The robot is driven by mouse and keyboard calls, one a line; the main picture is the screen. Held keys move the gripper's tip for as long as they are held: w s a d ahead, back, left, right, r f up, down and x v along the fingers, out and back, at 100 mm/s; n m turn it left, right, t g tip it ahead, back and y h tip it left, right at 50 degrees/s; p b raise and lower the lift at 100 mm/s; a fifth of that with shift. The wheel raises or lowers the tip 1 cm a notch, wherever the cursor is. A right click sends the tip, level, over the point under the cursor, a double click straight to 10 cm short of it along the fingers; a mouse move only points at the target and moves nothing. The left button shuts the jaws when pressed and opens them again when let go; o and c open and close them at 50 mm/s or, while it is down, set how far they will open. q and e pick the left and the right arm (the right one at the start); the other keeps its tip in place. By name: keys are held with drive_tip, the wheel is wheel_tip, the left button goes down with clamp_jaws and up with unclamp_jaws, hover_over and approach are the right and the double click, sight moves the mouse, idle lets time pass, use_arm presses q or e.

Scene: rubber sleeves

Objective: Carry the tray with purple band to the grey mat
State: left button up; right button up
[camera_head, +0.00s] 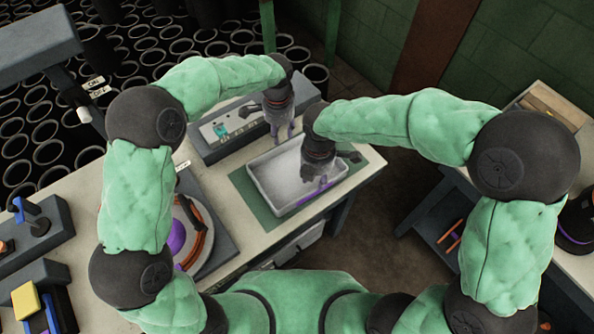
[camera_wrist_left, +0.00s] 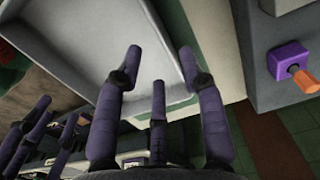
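The white tray (camera_head: 268,170) with a purple band (camera_head: 318,192) on its near side lies on a green mat (camera_head: 243,183). My left gripper (camera_head: 280,134) is at the tray's far rim. In the left wrist view the tray (camera_wrist_left: 90,50) shows behind this gripper's spread fingers (camera_wrist_left: 162,62), with one fingertip inside the wall and one beyond it. My right gripper (camera_head: 319,186) points down over the tray's near right part, partly hiding it. In the left wrist view its purple fingers (camera_wrist_left: 45,138) look spread.
A grey console (camera_head: 215,134) stands behind the tray. A dark board with an orange ring (camera_head: 200,243) and a purple piece (camera_head: 177,237) is at left. Small fixtures (camera_head: 40,228) stand farther left. A second table (camera_head: 555,170) is at right, across a floor gap.

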sight(281, 146)
use_arm(q)
wheel_tip(281, 146, down, 9)
drive_tip(key=shift+r, duration=0.15)
use_arm(e)
wheel_tip(281, 146, down, 9)
drive_tip(key=shift+r, duration=0.15)
use_arm(q)
drive_tip(key=shift+c, duration=0.3)
use_arm(e)
drive_tip(key=shift+c, duration=0.3)
use_arm(q)
clamp_jaws()
use_arm(e)
clamp_jaws()
